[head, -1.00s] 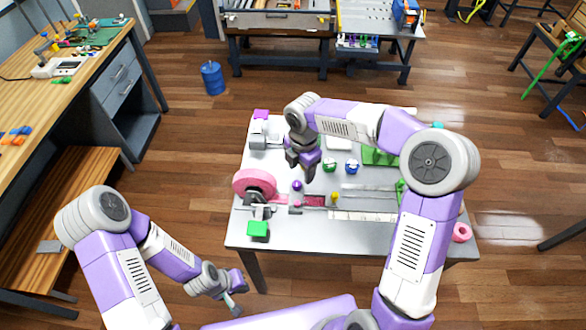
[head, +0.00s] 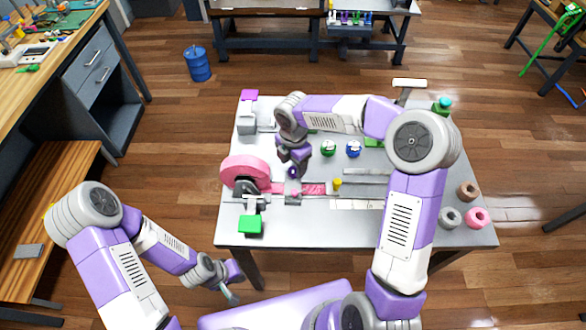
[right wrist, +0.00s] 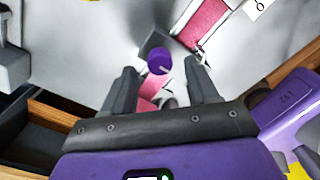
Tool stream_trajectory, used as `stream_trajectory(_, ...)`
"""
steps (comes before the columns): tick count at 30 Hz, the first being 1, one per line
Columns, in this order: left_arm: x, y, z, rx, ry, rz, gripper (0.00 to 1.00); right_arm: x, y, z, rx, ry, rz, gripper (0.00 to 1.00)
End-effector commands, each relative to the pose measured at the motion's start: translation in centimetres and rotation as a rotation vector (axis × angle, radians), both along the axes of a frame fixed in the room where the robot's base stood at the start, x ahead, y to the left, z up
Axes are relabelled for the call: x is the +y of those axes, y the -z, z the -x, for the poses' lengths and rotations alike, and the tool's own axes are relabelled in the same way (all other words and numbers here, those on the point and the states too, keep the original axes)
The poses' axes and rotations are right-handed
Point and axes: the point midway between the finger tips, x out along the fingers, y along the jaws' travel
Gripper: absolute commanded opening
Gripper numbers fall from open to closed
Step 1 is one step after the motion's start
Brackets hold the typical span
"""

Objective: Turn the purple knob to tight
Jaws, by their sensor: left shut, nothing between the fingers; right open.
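The purple knob (head: 293,173) stands on a small grey block on the table, by the pink strap (head: 312,188). In the right wrist view the round purple knob (right wrist: 158,61) lies between and beyond the fingertips, with a thin pale line on its top. My right gripper (head: 292,163) is open just above the knob in the head view; its fingers (right wrist: 161,73) show apart, with nothing held. Contact with the knob cannot be told. My left gripper (head: 233,292) is shut and empty, low in front of the table's left side.
A pink strap roll (head: 243,170) and a green block (head: 250,224) are at the table's left. A green knob (head: 328,148), a blue knob (head: 353,148) and a yellow knob (head: 337,182) stand to the right. Several small rolls (head: 450,217) lie at the right edge.

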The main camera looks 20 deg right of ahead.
Motion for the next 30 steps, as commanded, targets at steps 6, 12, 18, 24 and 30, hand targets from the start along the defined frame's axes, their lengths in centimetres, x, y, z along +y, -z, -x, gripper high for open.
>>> stream_trajectory(6, 0.0, 0.6, 0.0, 0.000, 0.000, 0.000, 0.00, 0.0, 2.3, 0.0, 0.000, 0.000, 0.000, 0.59)
stream_trajectory(12, 0.0, 0.6, 0.0, 0.000, 0.000, 0.000, 0.00, 0.0, 2.5, 0.0, 0.000, 0.000, 0.000, 0.59)
stream_trajectory(18, 0.0, 0.6, 0.0, 0.000, 0.000, 0.000, 0.00, 0.0, 2.5, 0.0, 0.000, 0.000, 0.000, 0.45)
stream_trajectory(24, 0.0, 0.6, 0.0, 0.000, 0.000, 0.000, 0.00, 0.0, 2.5, 0.0, 0.000, 0.000, 0.000, 0.14)
stream_trajectory(30, 0.0, 0.6, 0.0, 0.000, 0.000, 0.000, 0.00, 0.0, 2.5, 0.0, 0.000, 0.003, 0.000, 0.03)
